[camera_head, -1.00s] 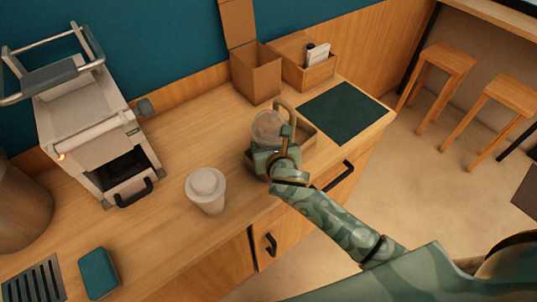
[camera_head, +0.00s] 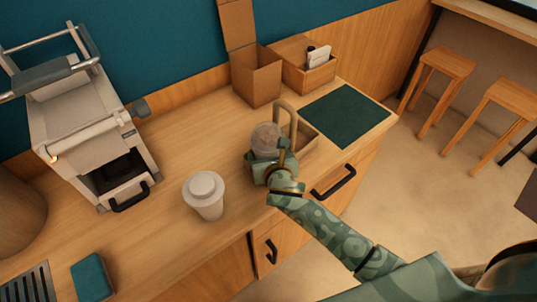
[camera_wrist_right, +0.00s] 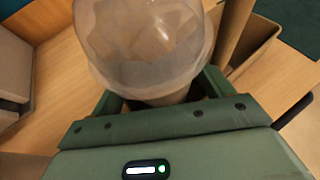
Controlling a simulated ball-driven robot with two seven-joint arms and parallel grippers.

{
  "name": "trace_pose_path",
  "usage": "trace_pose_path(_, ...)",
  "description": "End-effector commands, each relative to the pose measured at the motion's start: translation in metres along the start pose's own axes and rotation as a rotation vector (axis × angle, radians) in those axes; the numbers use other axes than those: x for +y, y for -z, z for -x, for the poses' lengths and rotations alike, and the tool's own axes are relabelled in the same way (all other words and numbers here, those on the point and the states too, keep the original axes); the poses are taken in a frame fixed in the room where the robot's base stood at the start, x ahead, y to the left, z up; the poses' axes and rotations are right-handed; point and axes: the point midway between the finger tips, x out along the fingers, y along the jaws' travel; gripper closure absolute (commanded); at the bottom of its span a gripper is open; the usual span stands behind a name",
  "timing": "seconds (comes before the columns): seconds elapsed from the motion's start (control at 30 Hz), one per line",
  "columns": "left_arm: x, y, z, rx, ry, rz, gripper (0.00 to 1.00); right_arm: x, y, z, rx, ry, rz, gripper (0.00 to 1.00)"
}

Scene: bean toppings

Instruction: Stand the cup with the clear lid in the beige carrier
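The cup with the clear domed lid (camera_head: 266,138) is in my right gripper (camera_head: 268,170), just left of the beige carrier (camera_head: 310,140). In the right wrist view the cup (camera_wrist_right: 150,45) stands between the two fingers (camera_wrist_right: 160,100), its dome filling the upper middle; the fingers' contact with it is partly hidden. The carrier, with its tall arched handle (camera_head: 292,115), also shows behind and right of the cup in the wrist view (camera_wrist_right: 262,35). The cup's base is hidden by the gripper, so its height above the counter cannot be told. My left gripper is not in view.
A white-lidded cup (camera_head: 204,194) stands on the counter to the left. A cardboard box (camera_head: 256,78), a wooden holder (camera_head: 310,75) and a dark green mat (camera_head: 345,114) are behind and right.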

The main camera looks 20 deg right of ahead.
Motion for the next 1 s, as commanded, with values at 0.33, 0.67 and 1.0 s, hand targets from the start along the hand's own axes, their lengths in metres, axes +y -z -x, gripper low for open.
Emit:
trace_pose_path(0.33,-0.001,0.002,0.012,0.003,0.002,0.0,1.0,0.0,-0.005,0.028,-0.001,-0.001,0.0,0.21)
trace_pose_path(0.67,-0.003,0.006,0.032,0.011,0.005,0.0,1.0,0.0,-0.004,0.102,0.0,-0.002,-0.002,0.21)
trace_pose_path(1.0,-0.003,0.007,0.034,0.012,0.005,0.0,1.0,0.0,-0.003,0.122,-0.001,0.0,-0.001,0.21)
